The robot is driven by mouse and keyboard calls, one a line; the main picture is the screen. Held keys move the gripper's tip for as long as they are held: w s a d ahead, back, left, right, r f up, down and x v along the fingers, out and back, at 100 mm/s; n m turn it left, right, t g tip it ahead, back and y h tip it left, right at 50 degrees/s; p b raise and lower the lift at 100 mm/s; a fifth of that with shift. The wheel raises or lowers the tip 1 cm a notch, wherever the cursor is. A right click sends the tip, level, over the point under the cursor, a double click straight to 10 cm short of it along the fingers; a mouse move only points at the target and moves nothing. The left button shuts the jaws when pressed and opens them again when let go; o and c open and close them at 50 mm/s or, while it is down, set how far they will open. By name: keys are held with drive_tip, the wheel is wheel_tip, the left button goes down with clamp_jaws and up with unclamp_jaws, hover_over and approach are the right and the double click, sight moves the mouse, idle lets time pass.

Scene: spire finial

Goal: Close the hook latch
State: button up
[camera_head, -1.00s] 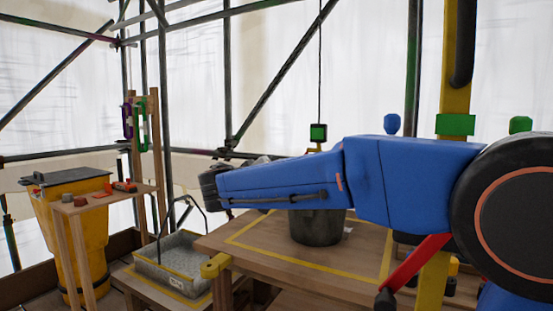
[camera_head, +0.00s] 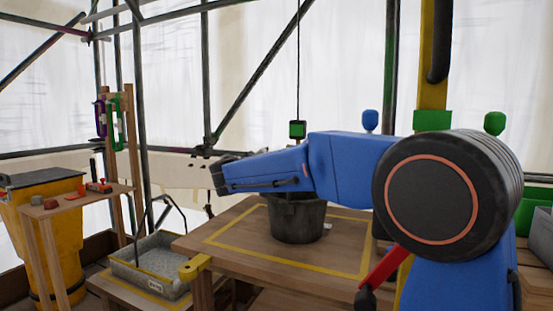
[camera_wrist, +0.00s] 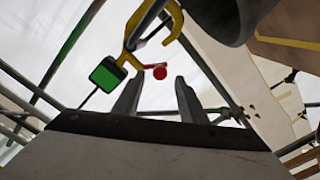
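In the wrist view a yellow hook (camera_wrist: 172,22) hangs beside a green block (camera_wrist: 107,74). A red arm with a round red knob (camera_wrist: 159,73), apparently the latch, is near the hook's lower part. My gripper (camera_wrist: 157,84) is open, its two grey fingers apart. The knob appears in the gap between the fingertips; I cannot tell its depth or whether they touch. In the head view the green block (camera_head: 297,130) hangs on a dark line above a bucket; the lower hook is hidden behind my blue arm. My gripper is not clearly visible there.
A dark bucket (camera_head: 297,222) stands on the wooden table (camera_head: 235,262) inside a yellow outline; its dark body also shows in the wrist view (camera_wrist: 225,18). A grey tray (camera_head: 152,270) and a yellow bin (camera_head: 68,235) are at left. Scaffold poles (camera_head: 262,75) surround the place.

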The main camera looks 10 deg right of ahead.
drive_tip(key=shift+x, duration=2.55)
drive_tip(key=shift+c, duration=0.3)
clamp_jaws()
